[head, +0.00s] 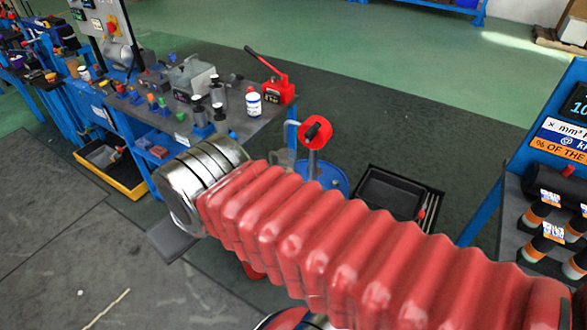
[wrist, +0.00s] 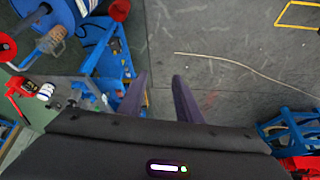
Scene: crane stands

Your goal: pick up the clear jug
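The clear jug (wrist: 50,42) shows small and see-through at the upper left of the wrist view, beside a blue round stand. In the head view a clear shape that looks like the jug (head: 283,157) shows just above my arm, partly hidden by it. My gripper (wrist: 158,82) has its two dark fingers apart with nothing between them, over grey floor. The jug is to the left of the fingers and apart from them. In the head view my arm hides the fingers.
A workbench (head: 180,110) with metal parts, a white bottle (head: 253,102) and a red hand pump (head: 275,85) stands at the left. A black tray (head: 390,193) is right of the blue drum (head: 335,180). A blue stand (head: 520,150) is at the right.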

